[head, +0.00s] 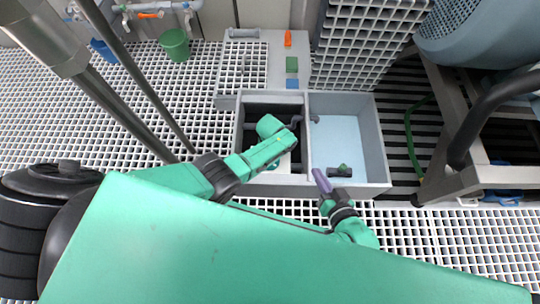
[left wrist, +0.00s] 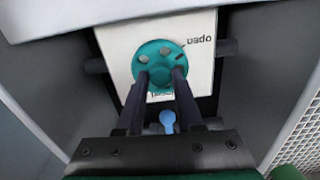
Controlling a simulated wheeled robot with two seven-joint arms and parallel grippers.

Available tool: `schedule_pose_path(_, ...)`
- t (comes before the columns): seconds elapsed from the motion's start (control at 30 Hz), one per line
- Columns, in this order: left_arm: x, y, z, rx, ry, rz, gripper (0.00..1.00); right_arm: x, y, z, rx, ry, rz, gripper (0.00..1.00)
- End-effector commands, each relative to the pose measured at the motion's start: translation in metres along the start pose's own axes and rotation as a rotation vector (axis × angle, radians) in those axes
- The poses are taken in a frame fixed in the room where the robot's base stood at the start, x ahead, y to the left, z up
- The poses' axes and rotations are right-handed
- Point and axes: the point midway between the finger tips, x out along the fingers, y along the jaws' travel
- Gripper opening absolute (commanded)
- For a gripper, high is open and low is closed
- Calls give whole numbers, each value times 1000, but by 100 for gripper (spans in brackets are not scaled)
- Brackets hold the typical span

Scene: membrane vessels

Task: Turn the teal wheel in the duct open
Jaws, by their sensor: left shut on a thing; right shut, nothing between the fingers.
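In the left wrist view the round teal wheel (left wrist: 160,54) sits on a white panel (left wrist: 201,68) between grey walls. Dark lettering that looks like an upside-down "open" is to the wheel's upper right; lettering below it is mostly covered. My left gripper (left wrist: 162,80) has its two dark fingers on the wheel's lower part, shut on it. In the head view my left arm reaches into the left part of the grey duct, where its fingertips are hidden. My right gripper (head: 321,179) is shut and empty over the duct's front right side.
The duct's right part has a pale blue floor (head: 336,135) with a dark fitting (head: 340,171) near its front. Green and blue blocks (head: 292,64) lie behind. A green bucket (head: 174,45) stands at back left. A metal frame with a blue-grey drum (head: 475,35) is at right.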

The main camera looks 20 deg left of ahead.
Motion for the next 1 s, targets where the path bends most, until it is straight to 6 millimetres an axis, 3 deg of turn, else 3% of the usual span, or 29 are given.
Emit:
schedule_pose_path(0.27,-1,2,-1,-2,2,4,0,1,-1,0,8,4,2,0)
schedule_pose_path(0.3,-1,2,-1,-2,2,4,39,1,-1,0,8,4,2,0)
schedule_pose_path(0.37,-1,1,-1,-2,2,4,62,1,-1,0,8,4,1,0)
schedule_pose_path(0.4,-1,1,-1,-2,2,3,66,1,-1,0,8,4,1,0)
schedule_pose_path(0.77,-5,0,0,-1,1,1,66,-2,-1,-1,-3,-17,2,0)
schedule_pose_path(1.0,-39,0,0,-2,1,2,66,-18,5,-29,-39,-167,43,0)
